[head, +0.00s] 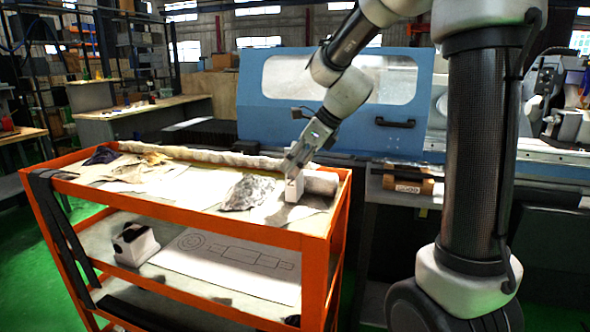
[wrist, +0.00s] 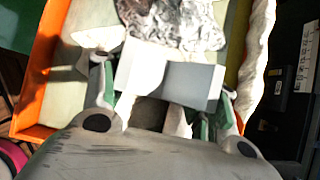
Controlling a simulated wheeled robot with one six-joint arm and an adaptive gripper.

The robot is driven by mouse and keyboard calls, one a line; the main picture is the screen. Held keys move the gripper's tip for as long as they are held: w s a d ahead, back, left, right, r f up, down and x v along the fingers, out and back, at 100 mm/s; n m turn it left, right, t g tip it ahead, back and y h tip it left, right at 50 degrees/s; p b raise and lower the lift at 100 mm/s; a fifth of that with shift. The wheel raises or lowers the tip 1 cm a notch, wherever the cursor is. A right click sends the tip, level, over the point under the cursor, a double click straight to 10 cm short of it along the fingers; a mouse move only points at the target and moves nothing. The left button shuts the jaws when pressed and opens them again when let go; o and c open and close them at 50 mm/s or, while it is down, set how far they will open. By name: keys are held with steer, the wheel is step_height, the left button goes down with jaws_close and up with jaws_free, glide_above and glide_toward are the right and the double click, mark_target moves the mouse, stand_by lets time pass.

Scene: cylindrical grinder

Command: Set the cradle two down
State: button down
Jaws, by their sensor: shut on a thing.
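My gripper (head: 296,172) reaches down over the top shelf of the orange cart (head: 322,240), near its right end. It is shut on a pale block, which I take as cradle two (head: 293,190). In the wrist view the block (wrist: 190,85) sits between the two fingers of my gripper (wrist: 165,85), with its light grey and white faces showing. I cannot tell whether its underside touches the shelf. A grey crumpled rag (head: 248,192) lies just left of it, and also shows beyond the block in the wrist view (wrist: 175,22).
A pale cylinder (head: 321,183) lies close right of the block. A rolled cloth (head: 215,157) runs along the shelf's back edge. More rags (head: 135,167) lie at left. A white block with a dark notch (head: 134,244) and a drawing (head: 235,263) are on the lower shelf. The blue grinder (head: 335,110) stands behind.

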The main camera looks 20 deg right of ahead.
steer(key=shift+f, duration=0.8)
steer(key=shift+c, duration=2)
jaws_free()
